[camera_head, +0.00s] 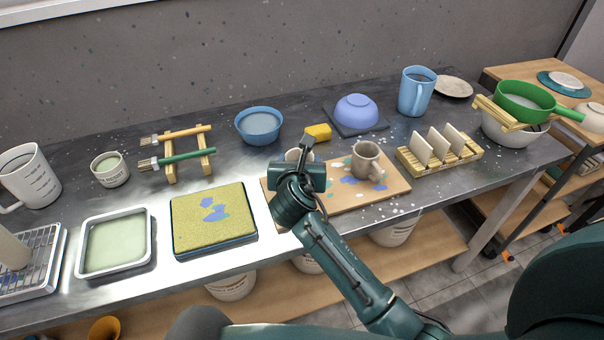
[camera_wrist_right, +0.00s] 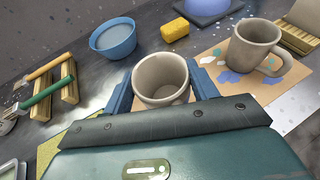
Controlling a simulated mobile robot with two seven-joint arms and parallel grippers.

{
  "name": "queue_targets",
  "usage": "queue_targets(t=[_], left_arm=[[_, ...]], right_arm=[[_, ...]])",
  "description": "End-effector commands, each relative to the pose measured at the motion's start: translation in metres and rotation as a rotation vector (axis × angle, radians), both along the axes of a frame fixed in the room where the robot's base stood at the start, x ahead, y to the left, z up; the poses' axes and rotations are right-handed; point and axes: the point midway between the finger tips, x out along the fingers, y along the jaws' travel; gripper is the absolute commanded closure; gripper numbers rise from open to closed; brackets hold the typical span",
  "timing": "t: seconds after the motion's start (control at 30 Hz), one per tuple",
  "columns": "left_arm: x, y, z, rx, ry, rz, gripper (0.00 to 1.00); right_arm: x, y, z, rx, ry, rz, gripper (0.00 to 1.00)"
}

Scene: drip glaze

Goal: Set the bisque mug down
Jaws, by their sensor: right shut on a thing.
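My right gripper (camera_head: 303,160) is over the left part of a wooden board (camera_head: 400,187). It is shut on a beige bisque mug (camera_head: 292,155), mostly hidden behind the gripper in the head view. In the right wrist view the mug (camera_wrist_right: 160,75) is upright with its open rim facing up, between the blue fingers of the gripper (camera_wrist_right: 162,92). Its base is hidden, so I cannot tell whether it touches the board. A second, similar mug (camera_head: 366,159) stands upright on the board to the right, its handle on the right. My left gripper is not in view.
A glaze-spotted yellow sponge pad (camera_head: 190,240) lies left of the board. A blue bowl (camera_head: 259,125) and a yellow sponge (camera_head: 318,132) stand behind. A wooden rack with tiles (camera_head: 465,160) is right of the board. Brushes on a wooden stand (camera_head: 170,175) are at left.

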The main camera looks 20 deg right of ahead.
Motion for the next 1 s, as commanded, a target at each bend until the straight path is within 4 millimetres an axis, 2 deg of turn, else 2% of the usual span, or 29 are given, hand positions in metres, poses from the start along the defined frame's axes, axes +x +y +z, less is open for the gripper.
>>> queue_targets(t=[0.23, 0.6, 0.63, 0.87, 1.0], left_arm=[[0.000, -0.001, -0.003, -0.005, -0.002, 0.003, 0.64], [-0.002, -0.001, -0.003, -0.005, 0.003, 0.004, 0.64], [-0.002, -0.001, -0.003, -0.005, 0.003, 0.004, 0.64], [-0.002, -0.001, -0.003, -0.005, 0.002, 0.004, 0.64], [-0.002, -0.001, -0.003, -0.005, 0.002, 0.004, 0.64]], right_arm=[[-0.001, 0.000, -0.033, -0.001, 0.002, -0.001, 0.78], [0.000, 0.000, -0.037, -0.001, 0.000, 0.001, 0.78], [0.000, 0.000, -0.038, -0.001, 0.001, 0.000, 0.40], [-0.001, 0.000, -0.038, 0.001, 0.002, 0.000, 0.21], [-0.001, 0.000, -0.038, 0.001, 0.002, 0.000, 0.20]])
